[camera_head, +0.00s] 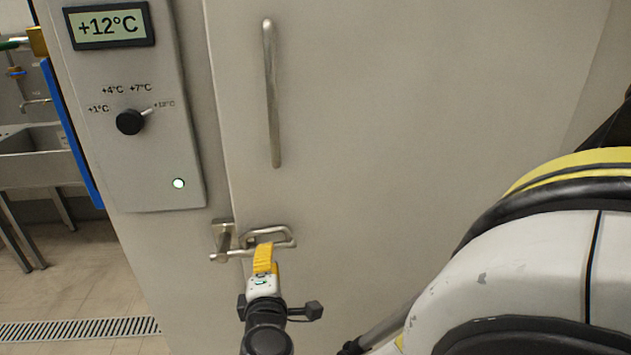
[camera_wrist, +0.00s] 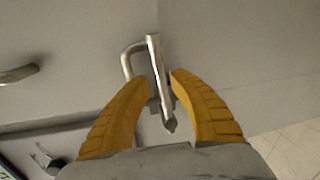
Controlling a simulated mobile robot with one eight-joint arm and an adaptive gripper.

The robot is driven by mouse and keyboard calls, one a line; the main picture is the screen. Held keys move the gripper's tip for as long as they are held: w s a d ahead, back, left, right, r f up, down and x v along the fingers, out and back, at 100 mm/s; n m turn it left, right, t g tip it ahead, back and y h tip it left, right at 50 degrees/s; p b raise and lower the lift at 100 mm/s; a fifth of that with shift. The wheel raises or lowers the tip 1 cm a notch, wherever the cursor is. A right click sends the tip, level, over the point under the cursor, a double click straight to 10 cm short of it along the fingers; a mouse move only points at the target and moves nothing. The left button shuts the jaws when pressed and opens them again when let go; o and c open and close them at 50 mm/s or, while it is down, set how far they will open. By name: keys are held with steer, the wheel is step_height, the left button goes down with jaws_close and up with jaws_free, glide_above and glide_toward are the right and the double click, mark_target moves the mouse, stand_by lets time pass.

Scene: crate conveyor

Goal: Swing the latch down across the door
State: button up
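The metal latch (camera_head: 228,251) sits at the seam of the grey door, beside the cabinet's side panel. Its bar lies roughly level across the door edge. A bent metal loop (camera_head: 283,232) is on the door just above the bar. My gripper (camera_head: 264,246) is at the bar, its yellow fingers over the lower part of the loop. In the wrist view, the latch bar (camera_wrist: 160,75) runs between my two yellow fingertips, and the loop (camera_wrist: 127,64) is left of it. The fingertips are close to the bar on both sides; whether they press on it is unclear.
A long vertical door handle (camera_head: 271,95) stands above the latch. A control panel (camera_head: 130,170) with a +12°C display is to the left. A sink (camera_head: 40,158) and a floor drain (camera_head: 80,329) lie farther left. My arm fills the lower right.

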steer(key=b+x, duration=0.1)
steer(key=x, duration=0.3)
steer(key=shift+w+a+f, duration=0.1)
steer(key=shift+w, duration=0.3)
jaws_close()
steer(key=shift+f+m+y+b, duration=0.3)
steer(key=shift+f+m+b, duration=0.3)
steer(key=shift+f+b, duration=0.15)
jaws_free()
